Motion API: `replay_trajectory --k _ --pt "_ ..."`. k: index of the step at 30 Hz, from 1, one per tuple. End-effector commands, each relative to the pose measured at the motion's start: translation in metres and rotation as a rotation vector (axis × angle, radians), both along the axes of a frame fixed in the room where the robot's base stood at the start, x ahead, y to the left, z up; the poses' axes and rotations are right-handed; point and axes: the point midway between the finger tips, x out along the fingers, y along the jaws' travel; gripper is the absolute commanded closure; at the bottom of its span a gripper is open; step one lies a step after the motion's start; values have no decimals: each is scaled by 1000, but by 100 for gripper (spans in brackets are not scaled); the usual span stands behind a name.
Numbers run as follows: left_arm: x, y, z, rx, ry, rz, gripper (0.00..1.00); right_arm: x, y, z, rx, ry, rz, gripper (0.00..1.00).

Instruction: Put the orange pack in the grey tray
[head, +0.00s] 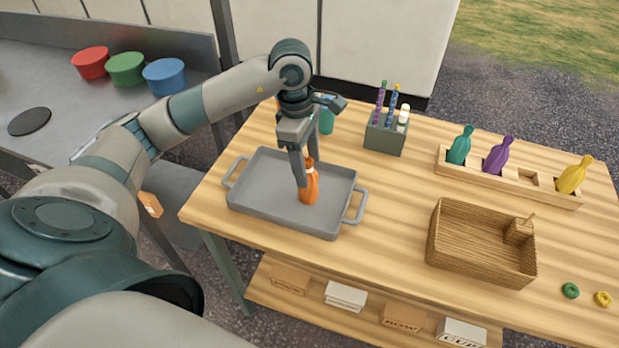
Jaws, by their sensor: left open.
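The grey tray (260,206) lies at the left of the wooden table, with a handle at each end. An orange bottle-shaped thing (310,188) with a pale band near its neck is upright in the tray, right of the middle. My left gripper (304,168) is open and points down over the tray, its fingers at the top of the orange thing; whether they touch it I cannot tell. A small orange block with a white mark (150,204) shows beside my left arm, low at the left; what it rests on is unclear. My right gripper is not in view.
A grey holder (385,136) with several tubes stands behind the tray, near a teal cup (326,122). A wooden rack (513,183) holds teal, purple and yellow bottles. A woven basket (481,250) stands at the right. The table between tray and basket is clear.

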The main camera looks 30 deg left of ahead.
Motion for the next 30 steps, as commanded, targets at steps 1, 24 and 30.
replay_trajectory --k 1,24,30 --pt "1 1 7 1 -6 0 44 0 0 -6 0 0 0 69" --pt "-2 7 58 0 0 0 44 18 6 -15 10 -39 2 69" --pt "-2 7 58 0 0 0 44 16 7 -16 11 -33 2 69"
